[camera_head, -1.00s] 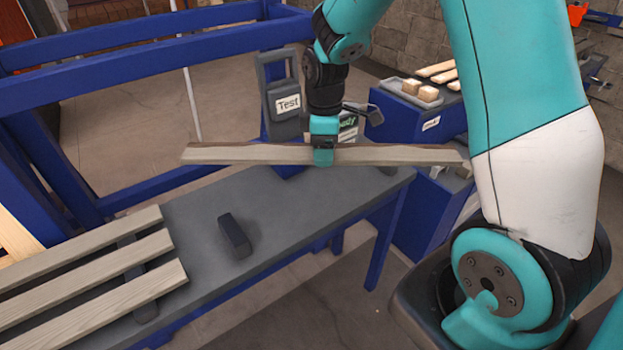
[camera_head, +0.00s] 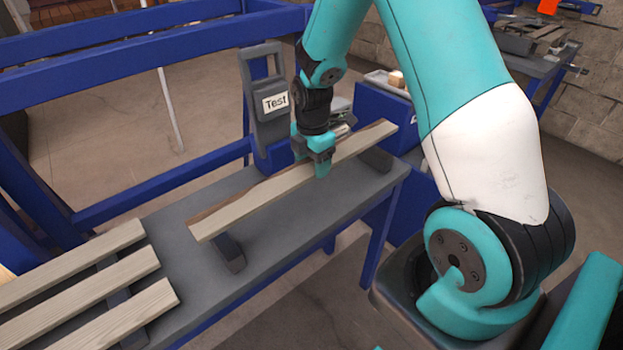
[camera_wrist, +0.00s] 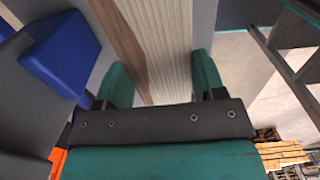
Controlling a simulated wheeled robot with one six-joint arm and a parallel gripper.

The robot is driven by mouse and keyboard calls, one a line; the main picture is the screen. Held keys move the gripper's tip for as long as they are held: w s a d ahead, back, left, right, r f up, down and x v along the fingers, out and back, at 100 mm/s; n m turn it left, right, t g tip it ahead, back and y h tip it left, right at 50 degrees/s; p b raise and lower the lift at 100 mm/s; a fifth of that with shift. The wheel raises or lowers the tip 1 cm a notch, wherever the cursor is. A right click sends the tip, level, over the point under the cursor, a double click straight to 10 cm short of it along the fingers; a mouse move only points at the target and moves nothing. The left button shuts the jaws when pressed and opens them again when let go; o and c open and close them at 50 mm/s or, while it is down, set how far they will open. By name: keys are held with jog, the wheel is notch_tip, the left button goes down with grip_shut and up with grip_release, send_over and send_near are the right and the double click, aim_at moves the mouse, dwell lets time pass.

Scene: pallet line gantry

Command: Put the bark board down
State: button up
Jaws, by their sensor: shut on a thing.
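The bark board (camera_head: 258,196) is a long pale plank with a brown bark strip along its far edge. It lies lengthwise above the grey bench top (camera_head: 300,225). My gripper (camera_head: 318,164) is shut on it right of its middle. In the wrist view the board (camera_wrist: 168,45) runs between the two fingers (camera_wrist: 163,78), bark strip on the left. One dark block (camera_head: 230,256) is under the board's near left end, another (camera_head: 376,160) is by its far right end. I cannot tell whether the board touches the blocks.
Several pale slats (camera_head: 105,280) lie on dark cross pieces at the bench's left. A grey stand labelled "Test" (camera_head: 264,98) rises behind the board. A blue gantry frame (camera_head: 150,75) runs along the back, and a blue cabinet (camera_head: 380,112) stands behind at the right.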

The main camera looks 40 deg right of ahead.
jog(key=shift+f, duration=3.05)
jog(key=shift+f, duration=0.15)
jog(key=o, duration=1.1)
